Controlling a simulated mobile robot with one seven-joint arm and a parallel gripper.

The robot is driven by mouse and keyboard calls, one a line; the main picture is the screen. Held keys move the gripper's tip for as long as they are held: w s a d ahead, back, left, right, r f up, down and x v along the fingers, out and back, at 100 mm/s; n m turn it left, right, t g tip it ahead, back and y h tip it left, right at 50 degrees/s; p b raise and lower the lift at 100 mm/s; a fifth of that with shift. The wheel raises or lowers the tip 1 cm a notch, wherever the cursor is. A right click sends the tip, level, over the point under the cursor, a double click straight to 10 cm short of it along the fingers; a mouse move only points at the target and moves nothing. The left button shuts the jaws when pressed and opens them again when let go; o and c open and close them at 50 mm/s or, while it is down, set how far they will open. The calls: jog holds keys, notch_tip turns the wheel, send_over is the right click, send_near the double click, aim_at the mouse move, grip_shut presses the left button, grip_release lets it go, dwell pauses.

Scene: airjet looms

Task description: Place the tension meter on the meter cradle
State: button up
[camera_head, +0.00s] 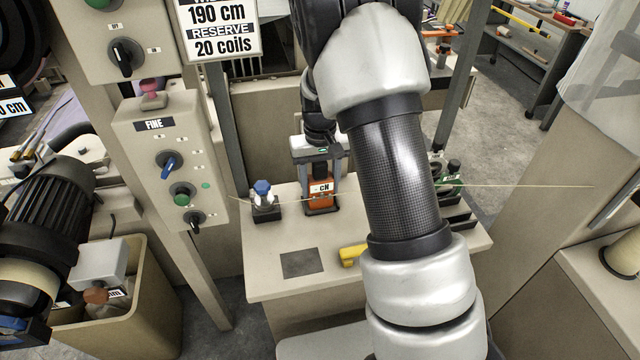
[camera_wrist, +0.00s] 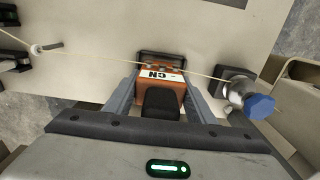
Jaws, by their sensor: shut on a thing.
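The orange tension meter (camera_head: 321,194), with a white "cN" label, is upright between the fingers of my gripper (camera_head: 320,180), over the back of the beige table. In the wrist view, the meter (camera_wrist: 162,77) shows its orange body and black back between the two grey fingers of my gripper (camera_wrist: 160,88), which is shut on it. A dark frame (camera_wrist: 161,55), perhaps the meter cradle, shows just beyond the meter. I cannot tell whether the meter rests on it or hangs slightly above. A thin yarn (camera_wrist: 100,57) runs across at the meter's far edge.
A blue-knobbed post (camera_head: 263,200) stands left of the meter and holds the yarn. A dark square pad (camera_head: 301,263) and a yellow object (camera_head: 352,255) lie nearer on the table (camera_head: 270,285). A control box (camera_head: 165,165) stands to the left. My arm hides the table's middle right.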

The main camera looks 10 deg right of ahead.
jog(key=o, duration=1.3)
jog(key=shift+f, duration=0.1)
notch_tip(320, 180, up, 12)
jog(key=shift+r+p, duration=0.1)
jog(key=shift+p, duration=0.45)
jog(key=s+r+t, duration=0.2)
jog(key=s+r, duration=0.4)
jog(key=r, duration=0.2)
jog(key=s+r+t, duration=0.1)
jog(key=s+r, duration=0.1)
jog(key=s, duration=0.4)
jog(key=s+r+t, duration=0.1)
jog(key=s+r, duration=0.1)
jog(key=s, duration=0.4)
jog(key=s+r+t, duration=0.1)
jog(key=s+r, duration=0.1)
jog(key=s, duration=0.5)
jog(key=shift+r+t, duration=0.1)
jog(key=shift+t, duration=0.2)
